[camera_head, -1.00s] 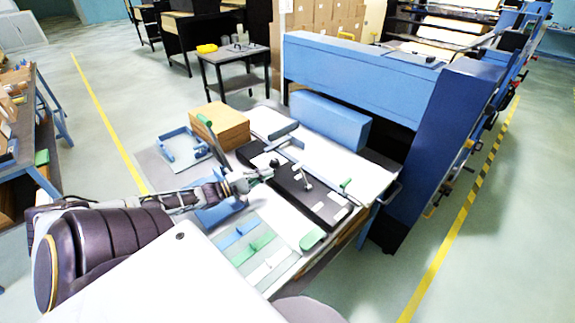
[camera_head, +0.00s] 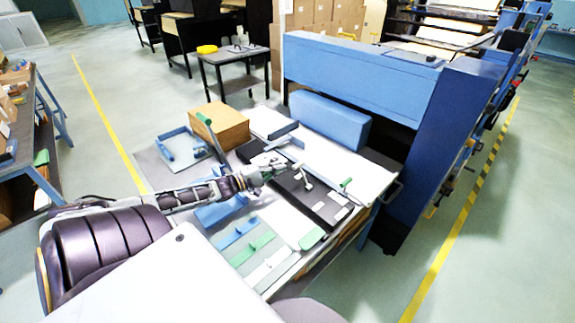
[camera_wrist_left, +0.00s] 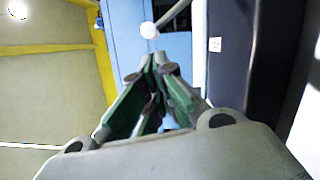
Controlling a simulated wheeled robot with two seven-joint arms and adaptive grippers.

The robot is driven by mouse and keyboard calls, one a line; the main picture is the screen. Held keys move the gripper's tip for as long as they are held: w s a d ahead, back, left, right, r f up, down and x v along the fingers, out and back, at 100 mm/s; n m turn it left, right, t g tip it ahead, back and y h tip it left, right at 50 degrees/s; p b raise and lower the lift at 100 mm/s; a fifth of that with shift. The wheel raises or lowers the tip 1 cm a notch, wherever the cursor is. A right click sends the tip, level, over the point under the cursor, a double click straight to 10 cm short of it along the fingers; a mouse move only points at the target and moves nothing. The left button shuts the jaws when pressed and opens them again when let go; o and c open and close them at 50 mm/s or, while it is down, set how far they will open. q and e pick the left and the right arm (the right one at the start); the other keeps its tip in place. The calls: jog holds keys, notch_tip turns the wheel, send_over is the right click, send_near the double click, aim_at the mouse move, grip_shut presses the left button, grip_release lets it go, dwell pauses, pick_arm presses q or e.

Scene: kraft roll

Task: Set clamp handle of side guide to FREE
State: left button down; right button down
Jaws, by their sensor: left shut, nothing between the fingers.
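A lever with a white ball knob (camera_wrist_left: 148,30), which looks like the clamp handle, shows just beyond my fingertips in the left wrist view. I cannot tell whether knob and fingers touch. My left gripper (camera_wrist_left: 158,62) is shut and empty, its green-lined fingers together at the tips. In the head view, my left gripper (camera_head: 277,169) is over the black side guide plate (camera_head: 322,208). A small grey lever (camera_head: 306,180) stands on that plate, just right of the gripper. The FREE marking cannot be read. My right gripper is not in view.
A cardboard-coloured block (camera_head: 222,125) stands behind my left arm. A long blue box (camera_head: 330,120) lies on the white sheet at the back. Blue, green and white strips (camera_head: 252,248) lie at the front. A blue machine (camera_head: 425,130) rises at the right.

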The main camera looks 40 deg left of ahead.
pick_arm(q)
jog(key=shift+x, duration=0.8)
jog(key=shift+w+d, duration=0.25)
jog(key=shift+w, duration=0.4)
jog(key=shift+w+d+b, duration=0.15)
jog(key=shift+w+b, duration=0.15)
jog(key=shift+w, duration=0.3)
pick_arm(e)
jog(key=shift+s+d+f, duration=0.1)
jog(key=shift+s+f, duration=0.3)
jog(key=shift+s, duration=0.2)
